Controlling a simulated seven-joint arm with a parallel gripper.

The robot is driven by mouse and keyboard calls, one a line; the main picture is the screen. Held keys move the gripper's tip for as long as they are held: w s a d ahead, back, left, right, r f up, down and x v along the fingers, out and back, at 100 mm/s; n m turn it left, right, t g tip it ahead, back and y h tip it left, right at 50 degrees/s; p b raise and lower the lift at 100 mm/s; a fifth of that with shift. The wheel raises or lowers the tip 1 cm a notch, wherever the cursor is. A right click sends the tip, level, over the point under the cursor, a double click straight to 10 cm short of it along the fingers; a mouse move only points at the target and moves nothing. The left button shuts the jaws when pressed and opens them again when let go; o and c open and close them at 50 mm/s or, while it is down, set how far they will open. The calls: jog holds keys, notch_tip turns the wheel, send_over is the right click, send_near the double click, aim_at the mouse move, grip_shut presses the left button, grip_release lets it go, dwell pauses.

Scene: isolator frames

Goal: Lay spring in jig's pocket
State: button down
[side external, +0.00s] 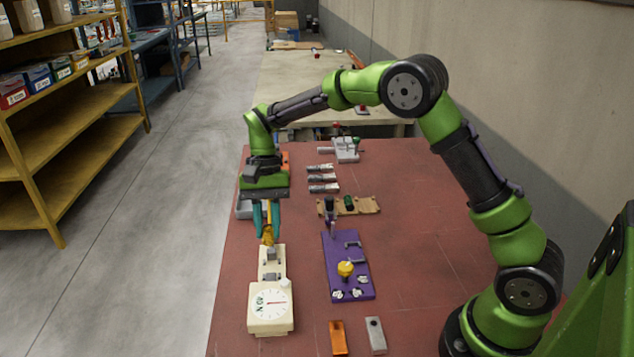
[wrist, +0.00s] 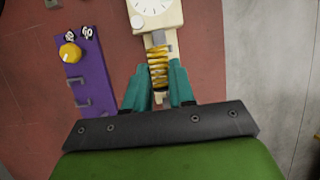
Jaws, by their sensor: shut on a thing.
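A yellow-orange coil spring (wrist: 158,62) sits between the teal fingers of my gripper (side external: 266,228), which are shut on it. In the side view the spring (side external: 268,236) shows as a small yellow piece at the fingertips, partly hidden by them. It is at the far end of a cream fixture (side external: 271,319) with a round dial; whether it touches the fixture is unclear. My gripper also shows in the wrist view (wrist: 158,72). A purple plate (side external: 338,252) with a yellow knob and grey brackets lies to the right. I cannot tell for certain which one is the jig.
An orange block (side external: 338,338) and a grey block (side external: 376,336) lie near the front. Several metal pieces (side external: 322,177), a wooden board (side external: 350,206) and a grey clamp device (side external: 345,149) are farther back. The red table (side external: 430,215) is clear at right.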

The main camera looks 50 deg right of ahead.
jog(key=d+r+m, duration=0.1)
jog(key=d+r, duration=0.1)
jog(key=d, duration=0.2)
jog(key=n, duration=0.1)
send_over(355, 254)
jog(key=w+d, duration=0.1)
notch_tip(355, 254, down, 3)
jog(key=shift+r, duration=0.2)
jog(key=shift+f, duration=2.9)
jog(key=shift+f, duration=1.2)
jog(key=c, duration=0.9)
grip_release()
jog(key=shift+w, duration=0.1)
jog(key=shift+o, duration=0.2)
